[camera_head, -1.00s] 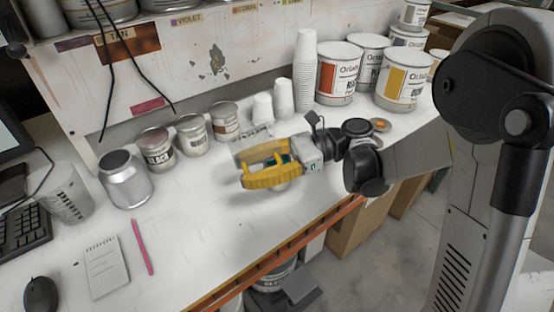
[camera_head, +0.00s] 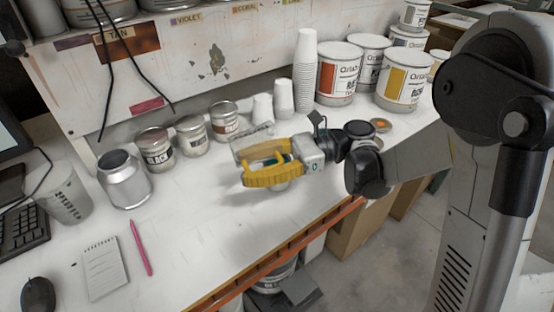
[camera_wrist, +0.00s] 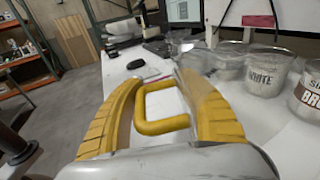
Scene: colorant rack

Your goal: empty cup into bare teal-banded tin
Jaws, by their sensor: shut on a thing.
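My gripper (camera_head: 262,166), with yellow fingers, is above the white bench, pointing left. It is shut on a clear, marked cup (camera_head: 251,138), which shows as a pale see-through shape behind the fingers and looks tilted. In the wrist view the yellow fingers (camera_wrist: 168,108) stretch forward, and the cup's outline is hard to separate from the background. A little teal shows between the fingers in the head view, with a grey surface just below; the rest of any teal-banded tin there is hidden. An open silver tin (camera_head: 125,180) without a visible band stands at left.
Tins marked black (camera_head: 156,150) and white (camera_head: 192,136), and a brown-banded tin (camera_head: 225,121), stand along the back. Paper cups (camera_head: 305,75) and large paint buckets (camera_head: 339,74) stand behind right. A clear cup (camera_head: 62,190), notepad (camera_head: 104,266) and pink pen (camera_head: 141,247) are left.

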